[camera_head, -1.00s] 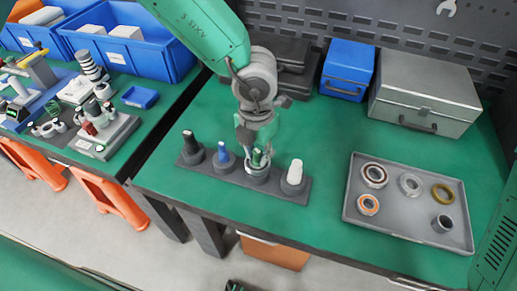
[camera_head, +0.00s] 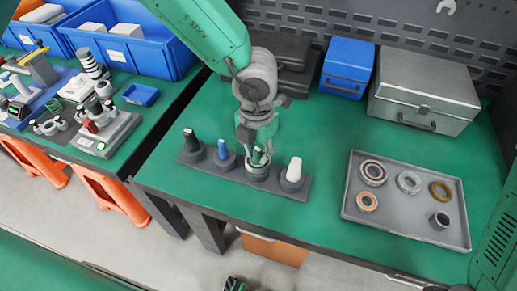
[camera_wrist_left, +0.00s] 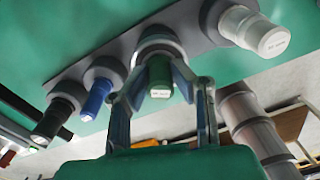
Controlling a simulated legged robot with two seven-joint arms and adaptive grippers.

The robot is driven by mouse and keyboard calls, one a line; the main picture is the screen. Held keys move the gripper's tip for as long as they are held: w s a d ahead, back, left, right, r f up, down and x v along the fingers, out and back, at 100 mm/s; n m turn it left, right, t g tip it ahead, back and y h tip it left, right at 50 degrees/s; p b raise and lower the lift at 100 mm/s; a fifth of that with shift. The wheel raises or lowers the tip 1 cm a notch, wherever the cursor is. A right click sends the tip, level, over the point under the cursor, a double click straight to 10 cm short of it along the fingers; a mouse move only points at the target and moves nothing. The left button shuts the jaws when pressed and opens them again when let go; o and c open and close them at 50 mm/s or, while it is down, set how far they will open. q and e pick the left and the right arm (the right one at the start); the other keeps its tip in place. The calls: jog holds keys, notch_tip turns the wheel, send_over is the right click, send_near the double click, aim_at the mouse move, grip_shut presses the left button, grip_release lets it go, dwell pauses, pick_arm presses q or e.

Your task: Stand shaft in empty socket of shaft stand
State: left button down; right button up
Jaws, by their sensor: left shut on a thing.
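The dark grey shaft stand (camera_head: 216,175) lies on the green bench, with its sockets in a row. A black shaft (camera_head: 190,138), a blue shaft (camera_head: 222,149) and a white shaft (camera_head: 294,168) stand in three of them. My left gripper (camera_head: 257,153) is shut on the green shaft (camera_head: 256,157) at the third socket (camera_head: 258,173). In the left wrist view the fingers straddle the green shaft (camera_wrist_left: 159,78), which lines up with the socket ring (camera_wrist_left: 160,43). The shaft's lower end is hidden, so I cannot tell how deep it sits. My right gripper is not identifiable in these views.
A grey tray (camera_head: 400,226) with several rings stands to the right. A blue case (camera_head: 347,68) and a silver case (camera_head: 425,90) stand at the back. Bare bench lies between stand and tray. The bench's front edge is close to the stand.

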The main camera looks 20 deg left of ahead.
pick_arm(q)
jog(key=shift+f, duration=0.2)
dwell(0.4)
jog(key=c, duration=1.7)
grip_release()
jog(key=o, duration=0.6)
jog(key=shift+c, duration=0.2)
jog(key=shift+r+p, duration=1.55)
jog(key=shift+p, duration=0.45)
notch_tip(320, 180, up, 7)
jog(key=p, duration=0.7)
jog(key=shift+r+p, duration=0.15)
jog(key=shift+p, duration=0.2)
